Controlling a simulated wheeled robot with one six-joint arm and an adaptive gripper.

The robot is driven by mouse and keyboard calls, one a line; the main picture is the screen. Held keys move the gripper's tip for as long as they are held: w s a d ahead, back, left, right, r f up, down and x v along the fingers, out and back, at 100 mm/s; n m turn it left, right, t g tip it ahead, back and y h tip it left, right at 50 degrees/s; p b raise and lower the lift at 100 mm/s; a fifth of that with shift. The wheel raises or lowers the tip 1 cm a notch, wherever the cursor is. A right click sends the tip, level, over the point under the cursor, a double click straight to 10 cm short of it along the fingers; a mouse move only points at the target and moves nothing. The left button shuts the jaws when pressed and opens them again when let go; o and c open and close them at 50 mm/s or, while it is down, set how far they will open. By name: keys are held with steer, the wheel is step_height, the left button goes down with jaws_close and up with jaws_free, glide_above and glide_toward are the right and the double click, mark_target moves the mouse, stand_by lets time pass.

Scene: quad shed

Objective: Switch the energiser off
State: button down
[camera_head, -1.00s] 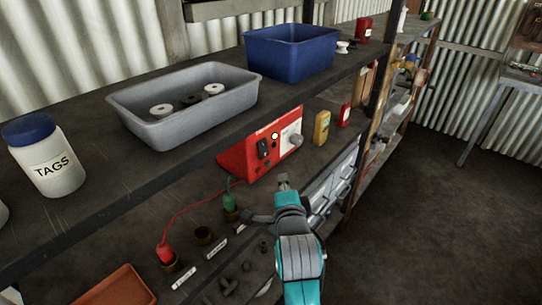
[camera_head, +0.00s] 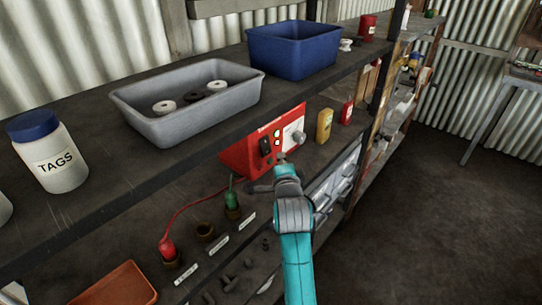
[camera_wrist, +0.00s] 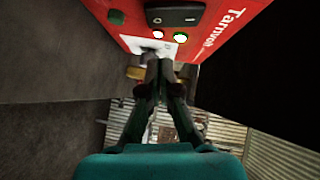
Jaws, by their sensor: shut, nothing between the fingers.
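The energiser is a red box (camera_head: 238,157) on the lower shelf. A black rocker switch (camera_head: 265,146) is on its front, and it also shows in the wrist view (camera_wrist: 175,16). I cannot tell which side of the rocker is pressed. Two small round lamps (camera_head: 277,142) sit beside the switch; in the wrist view one lamp (camera_wrist: 180,37) glows green-rimmed. A grey knob (camera_head: 298,137) is at the right of the front. My gripper (camera_head: 281,160) is shut and empty, close before the energiser's front, just below and right of the switch. I cannot tell whether it touches.
Above, the upper shelf holds a grey tub (camera_head: 190,128) and a blue crate (camera_head: 292,70). A red lead (camera_head: 190,208) runs to a red plug (camera_head: 167,247); a green plug (camera_head: 232,200) stands near my wrist. A yellow bottle (camera_head: 324,125) is right of the energiser.

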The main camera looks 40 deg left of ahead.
mark_target(270, 150)
steer(key=shift+w+a+f, duration=0.1)
steer(key=shift+a+f, duration=0.05)
steer(key=shift+a, duration=0.55)
steer(key=shift+w+a+f, duration=0.15)
steer(key=shift+a, duration=0.55)
steer(key=shift+w+a+f, duration=0.1)
steer(key=shift+a+f, duration=0.05)
steer(key=shift+a, duration=0.55)
